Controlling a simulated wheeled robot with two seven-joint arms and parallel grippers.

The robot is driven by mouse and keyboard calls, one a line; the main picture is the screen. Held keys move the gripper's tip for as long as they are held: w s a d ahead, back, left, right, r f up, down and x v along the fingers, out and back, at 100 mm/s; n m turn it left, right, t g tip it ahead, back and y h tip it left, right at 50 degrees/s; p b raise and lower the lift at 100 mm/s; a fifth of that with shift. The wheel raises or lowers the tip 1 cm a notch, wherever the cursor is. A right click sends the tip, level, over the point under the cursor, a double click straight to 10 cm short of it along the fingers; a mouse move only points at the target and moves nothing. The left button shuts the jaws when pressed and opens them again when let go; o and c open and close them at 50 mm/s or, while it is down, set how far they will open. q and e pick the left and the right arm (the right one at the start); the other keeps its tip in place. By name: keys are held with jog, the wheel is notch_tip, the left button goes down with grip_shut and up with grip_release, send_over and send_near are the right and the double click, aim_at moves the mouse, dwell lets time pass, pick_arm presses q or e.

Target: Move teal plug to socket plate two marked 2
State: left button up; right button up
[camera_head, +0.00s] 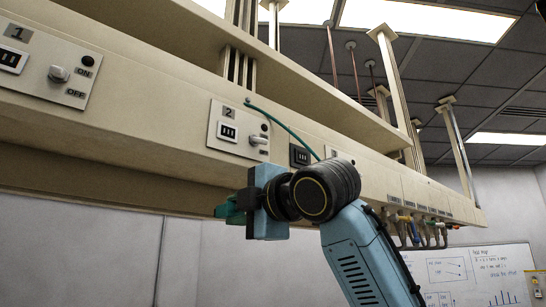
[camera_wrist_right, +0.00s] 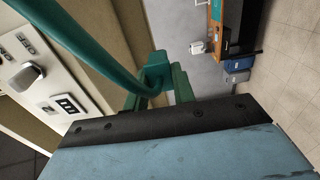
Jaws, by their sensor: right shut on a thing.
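The teal plug (camera_wrist_right: 157,72) sits between the green fingers of my right gripper (camera_wrist_right: 156,90) in the right wrist view, with its thick teal cable (camera_wrist_right: 95,42) running up and left. In the head view my right gripper (camera_head: 233,209) is shut on the plug, below and in front of socket plate two (camera_head: 228,145), apart from it. There the plug is hard to tell from the fingers. The plate bears a 2, a white-framed dark socket (camera_head: 228,132) and a switch; the socket also shows in the wrist view (camera_wrist_right: 67,105). My left gripper is out of view.
Socket plate one (camera_head: 40,60) is at the upper left on the same beige rail. The teal cable (camera_head: 285,128) arches in front of the rail near plate two. A dark outlet (camera_head: 299,155) sits right of plate two. A shelf overhangs the rail.

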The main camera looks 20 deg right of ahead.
jog(key=s+d+r+p, duration=0.2)
jog(key=s+r, duration=1)
jog(key=r, duration=0.3)
jog(key=p+x, duration=0.1)
jog(key=x, duration=0.3)
jog(key=shift+w, duration=0.25)
jog(key=shift+s+r+p, duration=0.1)
jog(key=shift+p, duration=0.2)
jog(key=shift+a, duration=0.1)
jog(key=shift+x, duration=1.05)
jog(key=shift+x, duration=0.95)
